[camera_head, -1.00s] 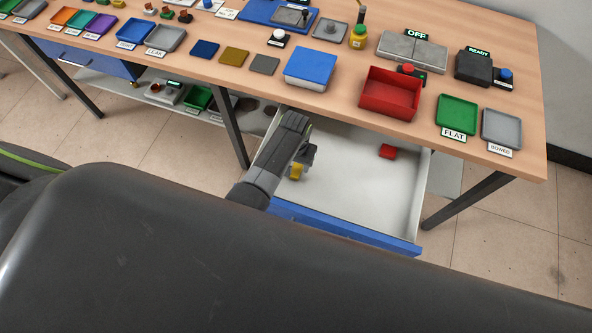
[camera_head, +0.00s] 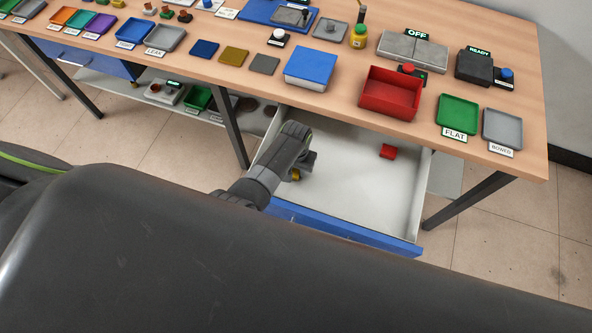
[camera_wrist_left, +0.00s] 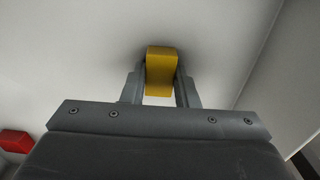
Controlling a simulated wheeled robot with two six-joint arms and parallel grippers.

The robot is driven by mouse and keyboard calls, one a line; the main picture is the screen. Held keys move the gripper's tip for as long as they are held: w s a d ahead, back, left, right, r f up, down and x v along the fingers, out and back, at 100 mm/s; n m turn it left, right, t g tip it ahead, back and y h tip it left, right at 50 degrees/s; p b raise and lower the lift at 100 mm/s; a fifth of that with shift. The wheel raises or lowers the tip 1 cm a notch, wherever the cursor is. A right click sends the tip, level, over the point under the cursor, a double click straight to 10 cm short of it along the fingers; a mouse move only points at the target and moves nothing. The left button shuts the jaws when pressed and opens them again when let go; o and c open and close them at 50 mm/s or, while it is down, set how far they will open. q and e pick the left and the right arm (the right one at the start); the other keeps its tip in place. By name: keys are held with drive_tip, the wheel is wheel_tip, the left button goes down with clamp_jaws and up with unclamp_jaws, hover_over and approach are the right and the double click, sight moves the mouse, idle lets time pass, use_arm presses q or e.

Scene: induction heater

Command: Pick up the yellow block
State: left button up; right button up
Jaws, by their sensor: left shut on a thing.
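The yellow block (camera_wrist_left: 161,66) sits between the two fingers of my left gripper (camera_wrist_left: 160,85) in the left wrist view. The fingers are shut on it, one on each side. In the head view only a small part of the yellow block (camera_head: 296,175) shows below my left gripper (camera_head: 300,172), which reaches down into the open drawer. The rest of the block is hidden by the gripper. I cannot tell whether the block touches the drawer floor. My right gripper is not in view.
A red block (camera_head: 388,151) lies in the open drawer (camera_head: 350,190), right of my gripper; it also shows in the left wrist view (camera_wrist_left: 16,141). The drawer walls surround the gripper. The tabletop above holds a red bin (camera_head: 390,95), a blue box (camera_head: 311,68) and labelled trays.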

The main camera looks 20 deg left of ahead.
sight(296, 170)
use_arm(q)
drive_tip(key=shift+c, duration=0.8)
wheel_tip(296, 170, up, 10)
drive_tip(key=p, duration=0.1)
idle(0.8)
